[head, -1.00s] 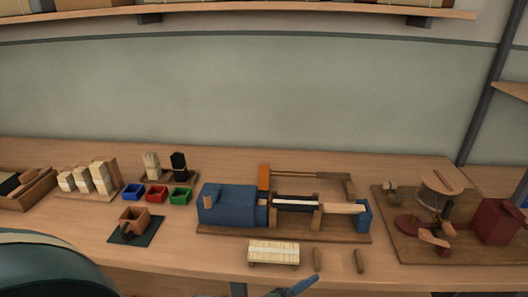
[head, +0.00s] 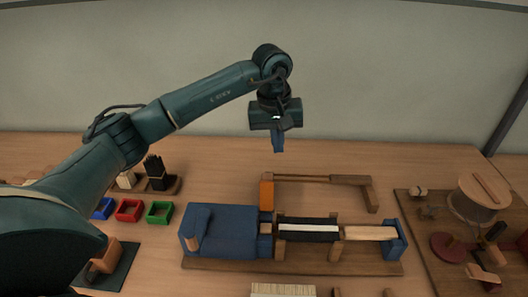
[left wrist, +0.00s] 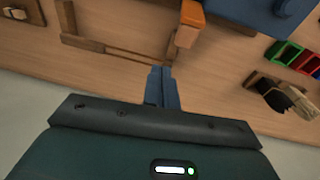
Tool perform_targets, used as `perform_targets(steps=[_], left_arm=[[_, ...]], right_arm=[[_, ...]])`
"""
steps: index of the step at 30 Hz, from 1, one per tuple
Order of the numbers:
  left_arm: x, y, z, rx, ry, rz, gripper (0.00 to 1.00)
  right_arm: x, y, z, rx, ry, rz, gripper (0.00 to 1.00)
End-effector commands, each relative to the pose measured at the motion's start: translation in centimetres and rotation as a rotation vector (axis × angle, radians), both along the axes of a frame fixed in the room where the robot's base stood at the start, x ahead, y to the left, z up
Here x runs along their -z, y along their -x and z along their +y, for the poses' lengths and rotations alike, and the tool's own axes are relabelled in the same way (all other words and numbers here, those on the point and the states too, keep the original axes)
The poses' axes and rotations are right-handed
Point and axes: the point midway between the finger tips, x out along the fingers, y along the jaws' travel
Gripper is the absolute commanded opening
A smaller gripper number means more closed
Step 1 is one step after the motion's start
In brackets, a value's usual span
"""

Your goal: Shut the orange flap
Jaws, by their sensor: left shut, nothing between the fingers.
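The orange flap (head: 267,192) stands upright behind the blue machine (head: 218,228), at the left end of a thin wooden rod. In the left wrist view the flap (left wrist: 193,13) shows near the top, with a wooden piece beside it. My left gripper (head: 278,148) hangs fingers down above the back of the bench, apart from the flap and behind it in the picture. Its blue fingers (left wrist: 165,76) are shut and empty. My right gripper is in neither current view.
A wooden bracket (head: 371,196) holds the rod's right end. Red (head: 129,210) and green (head: 159,212) bins and black bristles (head: 155,172) stand left of the machine. A wooden reel (head: 480,195) stands at the right. The bench behind the rod is clear.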

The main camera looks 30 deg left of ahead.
Motion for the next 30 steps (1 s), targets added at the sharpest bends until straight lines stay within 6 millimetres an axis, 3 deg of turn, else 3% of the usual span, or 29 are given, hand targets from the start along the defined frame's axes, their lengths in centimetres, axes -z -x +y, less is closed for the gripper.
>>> perform_targets(steps=[3, 8, 22, 30], left_arm=[[-1.6, -0.5, 2.4, 0.012, -0.096, -0.016, 0.0], [-0.9, -0.6, 3.0, 0.016, -0.119, -0.013, 0.0], [8.4, -1.9, 3.4, 0.016, -0.113, -0.011, 0.0], [7.2, 1.1, 2.0, 0.016, -0.113, -0.016, 0.0]], right_arm=[[0.1, 0.2, 0.0, 0.0, 0.0, 0.004, 0.54], [0.1, 0.4, 0.0, 0.0, 0.001, 0.01, 0.54], [-0.1, 0.8, -1.1, 0.017, 0.021, 0.04, 0.54], [-0.8, 0.7, -1.3, 0.038, 0.023, 0.059, 0.54]])
